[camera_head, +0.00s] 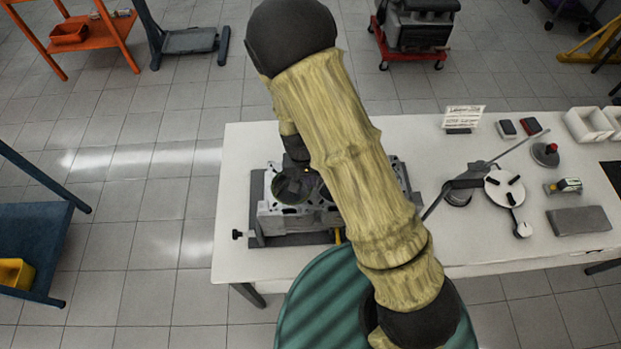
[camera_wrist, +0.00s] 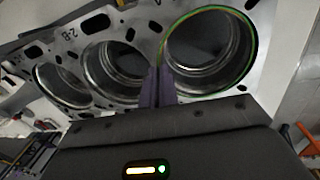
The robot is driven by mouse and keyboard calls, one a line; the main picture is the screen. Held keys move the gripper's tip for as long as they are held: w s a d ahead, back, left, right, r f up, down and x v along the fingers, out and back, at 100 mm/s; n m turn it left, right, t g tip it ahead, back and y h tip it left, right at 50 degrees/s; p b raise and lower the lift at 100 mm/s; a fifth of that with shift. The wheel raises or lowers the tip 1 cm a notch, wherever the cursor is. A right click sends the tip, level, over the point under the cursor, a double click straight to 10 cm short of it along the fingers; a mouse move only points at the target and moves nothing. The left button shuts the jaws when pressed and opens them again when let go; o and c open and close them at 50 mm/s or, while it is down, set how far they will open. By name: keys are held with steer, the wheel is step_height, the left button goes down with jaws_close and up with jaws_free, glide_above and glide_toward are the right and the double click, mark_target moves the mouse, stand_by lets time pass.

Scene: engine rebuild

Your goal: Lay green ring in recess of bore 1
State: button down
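The engine block (camera_head: 285,224) lies on the white table, and its top face with three bores fills much of the wrist view (camera_wrist: 138,22). The thin green ring (camera_wrist: 253,40) shows in the wrist view around the rim of the rightmost bore (camera_wrist: 207,45). Its near left side runs to my fingertips. My gripper (camera_wrist: 157,72) has its two fingers close together, and they appear shut on the ring's edge. I cannot tell whether the ring touches the block or sits in the recess. The arm hides part of the block in the head view.
The white table (camera_head: 480,145) carries a dial-like tool (camera_head: 505,188), a grey block (camera_head: 579,220), a small sign (camera_head: 463,117) and white bins (camera_head: 588,125) to the right. A green round surface (camera_head: 320,305) is at the table's front. A blue cart (camera_head: 35,235) stands left.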

steer(key=shift+w, duration=0.15)
steer(key=c, duration=2.1)
jaws_free()
steer(key=o, duration=0.5)
steer(key=shift+w, duration=0.1)
steer(key=shift+d, duration=0.15)
steer(key=shift+s, duration=0.2)
step_height(320, 180, up, 6)
steer(key=p, duration=0.5)
